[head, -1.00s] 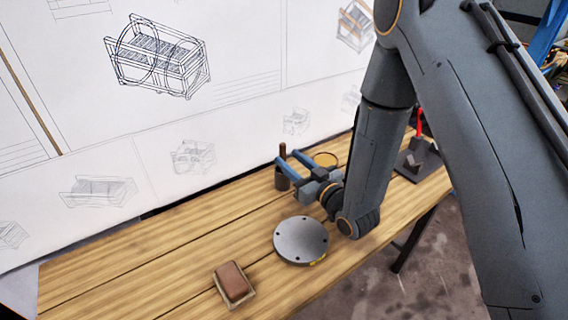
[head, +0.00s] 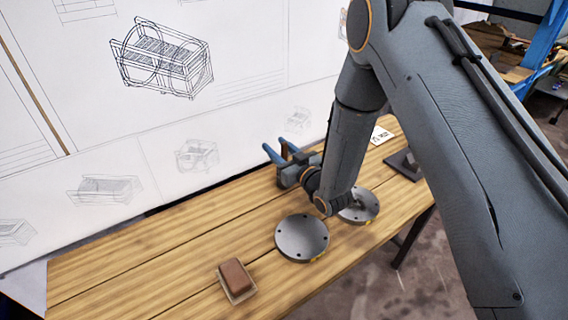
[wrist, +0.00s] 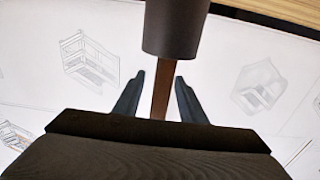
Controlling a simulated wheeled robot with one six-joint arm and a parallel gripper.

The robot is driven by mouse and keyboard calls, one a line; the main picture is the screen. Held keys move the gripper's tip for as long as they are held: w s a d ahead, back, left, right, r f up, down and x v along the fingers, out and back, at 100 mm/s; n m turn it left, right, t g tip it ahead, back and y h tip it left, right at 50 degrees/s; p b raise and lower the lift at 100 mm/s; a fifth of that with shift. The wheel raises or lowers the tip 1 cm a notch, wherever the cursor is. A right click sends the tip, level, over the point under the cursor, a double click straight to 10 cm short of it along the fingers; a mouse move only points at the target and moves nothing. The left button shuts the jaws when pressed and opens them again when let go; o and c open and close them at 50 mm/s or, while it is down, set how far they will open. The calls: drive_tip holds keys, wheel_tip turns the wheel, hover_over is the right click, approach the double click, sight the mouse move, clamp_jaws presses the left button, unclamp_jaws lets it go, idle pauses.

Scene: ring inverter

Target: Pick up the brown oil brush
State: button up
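The brown oil brush shows in the wrist view as a flat brown handle (wrist: 161,88), its far end in or behind a dark cylinder (wrist: 175,28). My gripper (wrist: 160,76) has its two blue-grey fingers apart, one on each side of the handle, with a gap visible on both sides. In the head view, my gripper (head: 275,146) is raised near the back of the table, close to the drawing wall. The dark cylinder is largely hidden behind my gripper in the head view.
On the wooden table (head: 180,245) are two round metal discs (head: 302,237) (head: 362,205), a brown block (head: 236,274) on a small tray, a white card (head: 381,135) and a dark fixture (head: 404,164). The drawing wall (head: 70,120) stands close behind. The table's left part is clear.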

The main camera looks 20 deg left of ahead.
clamp_jaws()
drive_tip(key=shift+r, duration=0.1)
